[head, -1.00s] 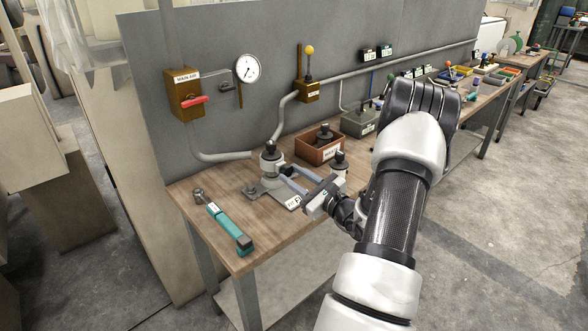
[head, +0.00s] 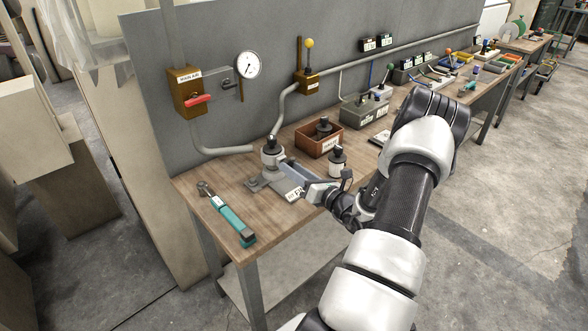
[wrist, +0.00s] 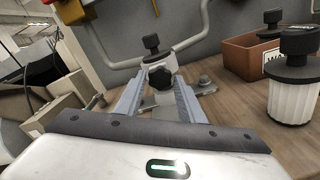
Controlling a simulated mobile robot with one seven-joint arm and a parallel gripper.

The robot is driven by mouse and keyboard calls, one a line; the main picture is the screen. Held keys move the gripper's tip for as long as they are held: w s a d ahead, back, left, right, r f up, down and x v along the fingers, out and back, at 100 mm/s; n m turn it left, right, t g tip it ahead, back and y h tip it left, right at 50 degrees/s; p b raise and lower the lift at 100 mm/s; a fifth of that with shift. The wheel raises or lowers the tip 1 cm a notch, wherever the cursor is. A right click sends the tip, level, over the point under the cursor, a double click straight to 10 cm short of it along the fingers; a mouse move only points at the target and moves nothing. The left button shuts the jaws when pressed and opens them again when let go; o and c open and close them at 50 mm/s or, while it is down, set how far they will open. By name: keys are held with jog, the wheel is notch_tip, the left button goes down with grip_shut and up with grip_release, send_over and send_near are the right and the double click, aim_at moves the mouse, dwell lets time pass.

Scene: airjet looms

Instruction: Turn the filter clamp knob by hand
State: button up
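A grey-white filter unit with a black top cap (head: 270,145) stands on a metal base plate on the workbench (head: 190,180). In the wrist view, the black lobed clamp knob (wrist: 161,79) faces me below the unit's black cap (wrist: 151,42). My gripper (head: 283,166) reaches the front of the unit. In the wrist view, its two grey fingers (wrist: 159,86) are apart, one on each side of the knob. I cannot tell whether they touch it. In the head view, the fingers hide the knob.
A white filter with a black cap (head: 337,160) stands to the right of my gripper. A brown bin (head: 317,142) holding a similar black-capped part is behind. A pipe (head: 225,153) and a gauge (head: 247,65) are at the wall panel.

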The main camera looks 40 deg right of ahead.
jog(key=shift+o, duration=0.5)
jog(key=shift+s, duration=0.15)
jog(key=shift+s, duration=0.85)
